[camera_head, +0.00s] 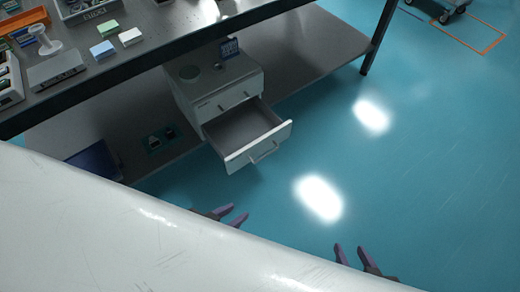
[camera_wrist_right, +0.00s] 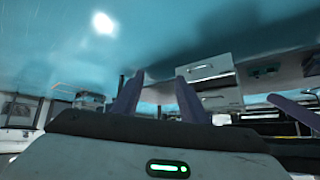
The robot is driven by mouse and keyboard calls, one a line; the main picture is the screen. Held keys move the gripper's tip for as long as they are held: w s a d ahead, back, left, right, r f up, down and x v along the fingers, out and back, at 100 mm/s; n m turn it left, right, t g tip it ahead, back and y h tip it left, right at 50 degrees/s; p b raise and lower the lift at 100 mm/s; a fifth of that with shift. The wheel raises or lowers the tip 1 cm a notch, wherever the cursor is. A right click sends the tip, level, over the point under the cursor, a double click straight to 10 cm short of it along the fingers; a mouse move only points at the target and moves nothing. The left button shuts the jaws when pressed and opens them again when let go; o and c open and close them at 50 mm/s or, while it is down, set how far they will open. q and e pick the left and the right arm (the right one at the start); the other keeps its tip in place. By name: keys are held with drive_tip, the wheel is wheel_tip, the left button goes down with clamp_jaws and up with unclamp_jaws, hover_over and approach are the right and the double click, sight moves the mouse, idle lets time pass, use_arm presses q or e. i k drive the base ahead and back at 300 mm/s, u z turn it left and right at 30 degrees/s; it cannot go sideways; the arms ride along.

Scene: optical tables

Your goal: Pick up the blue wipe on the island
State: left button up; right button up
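A small light-blue block-like item (camera_head: 102,49), which looks like the blue wipe, lies on the dark table top (camera_head: 185,38) at the upper left of the head view. A green one (camera_head: 108,28) and a white one (camera_head: 130,37) lie close beside it. My left gripper (camera_head: 232,214) shows past the white surface in the lower middle, open and empty, well away from the blue item. My right gripper (camera_head: 351,249) is further right, also open and empty. Its two spread fingers also show in the right wrist view (camera_wrist_right: 159,82). The blue item cannot be made out in that view.
Under the table, a white drawer cabinet (camera_head: 188,98) stands on the lower shelf with one drawer (camera_head: 258,150) pulled out. A grey box (camera_head: 56,70), a white stand (camera_head: 46,42) and an orange bin (camera_head: 24,22) are near the blue item.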

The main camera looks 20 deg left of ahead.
sight(105, 50)
drive_tip(key=u, duration=1.45)
drive_tip(key=k, duration=0.35)
drive_tip(key=u, duration=0.85)
drive_tip(key=i, duration=0.85)
drive_tip(key=z, duration=0.2)
